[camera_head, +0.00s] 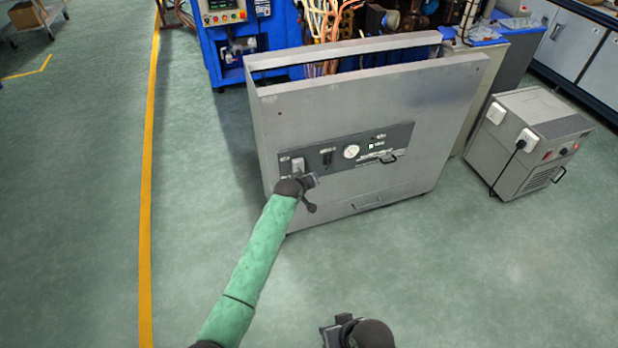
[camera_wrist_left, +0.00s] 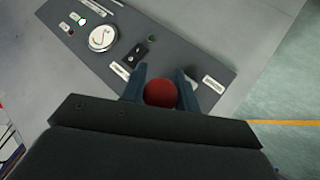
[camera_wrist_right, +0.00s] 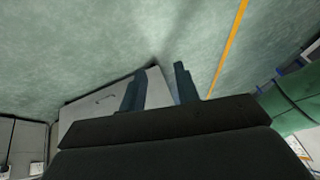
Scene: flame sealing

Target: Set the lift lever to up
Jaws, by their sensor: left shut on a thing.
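The lift lever shows in the left wrist view as a round red knob (camera_wrist_left: 160,93) in front of a dark control panel (camera_wrist_left: 75,35) on a grey cabinet. My left gripper (camera_wrist_left: 160,80) is shut on this knob, with one finger on each side. In the head view my left gripper (camera_head: 309,181) is at the left end of the panel (camera_head: 338,155), and the red knob is hidden. The lever's shaft and exact angle cannot be made out. My right gripper (camera_wrist_right: 158,82) is open and empty, low in front of the cabinet.
A grey wheeled box (camera_head: 527,140) stands right of the cabinet (camera_head: 400,110). A yellow floor line (camera_head: 147,180) runs at left. The floor in front is clear.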

